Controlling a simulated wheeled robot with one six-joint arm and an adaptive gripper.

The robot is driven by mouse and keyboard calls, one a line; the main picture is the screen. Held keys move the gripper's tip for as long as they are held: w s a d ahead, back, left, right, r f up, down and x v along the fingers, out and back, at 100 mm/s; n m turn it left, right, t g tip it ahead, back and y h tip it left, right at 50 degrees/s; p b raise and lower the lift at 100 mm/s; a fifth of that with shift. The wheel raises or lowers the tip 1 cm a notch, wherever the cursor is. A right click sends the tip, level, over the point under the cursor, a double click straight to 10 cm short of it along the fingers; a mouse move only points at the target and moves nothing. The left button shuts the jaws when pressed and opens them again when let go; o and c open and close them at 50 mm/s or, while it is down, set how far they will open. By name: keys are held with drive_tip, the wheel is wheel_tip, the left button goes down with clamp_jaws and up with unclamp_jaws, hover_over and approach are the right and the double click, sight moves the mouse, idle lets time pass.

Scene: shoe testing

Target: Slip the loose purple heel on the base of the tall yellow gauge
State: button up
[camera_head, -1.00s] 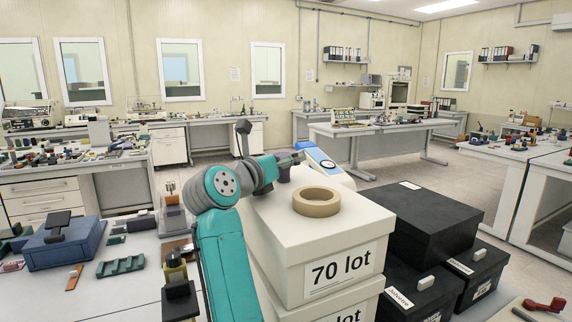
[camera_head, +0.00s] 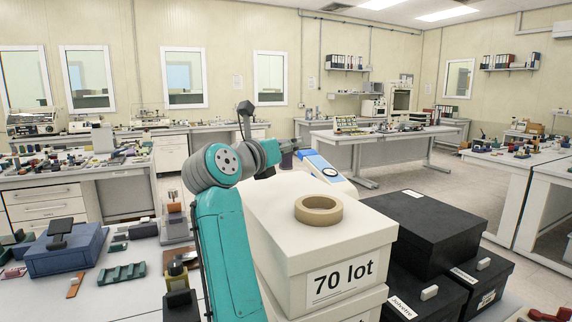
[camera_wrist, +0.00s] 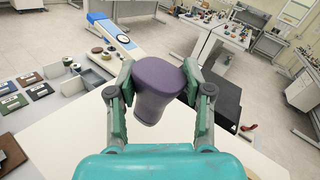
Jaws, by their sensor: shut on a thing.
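In the wrist view a purple heel (camera_wrist: 158,88) is between the two green fingers of my gripper (camera_wrist: 156,76), with a finger against each side. Its broad flat end points up and away and the narrower end points toward my wrist. In the head view my gripper (camera_head: 291,149) is small, beyond the white boxes, with the dark purple heel (camera_head: 287,160) just under it. A small upright piece with a yellowish body and dark top (camera_head: 177,267) stands on the near bench left of my arm. I cannot tell whether it is the yellow gauge.
White boxes (camera_head: 320,250) marked "70 lot" carry a tape ring (camera_head: 319,208). Black boxes (camera_head: 425,228) stand to the right. A blue and white device with a dial (camera_head: 330,172) lies behind the white boxes. A blue box (camera_head: 65,252) and small parts sit at left.

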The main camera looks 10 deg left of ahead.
sight(282, 168)
wheel_tip(282, 168, up, 5)
drive_tip(key=shift+f, duration=0.1)
drive_tip(key=shift+s+r, duration=0.1)
drive_tip(key=shift+r, duration=0.1)
idle(0.4)
drive_tip(key=shift+f, duration=5.05)
drive_tip(key=shift+f, duration=0.15)
drive_tip(key=o, duration=1.1)
drive_tip(key=shift+o, duration=0.2)
drive_tip(key=shift+a, duration=0.1)
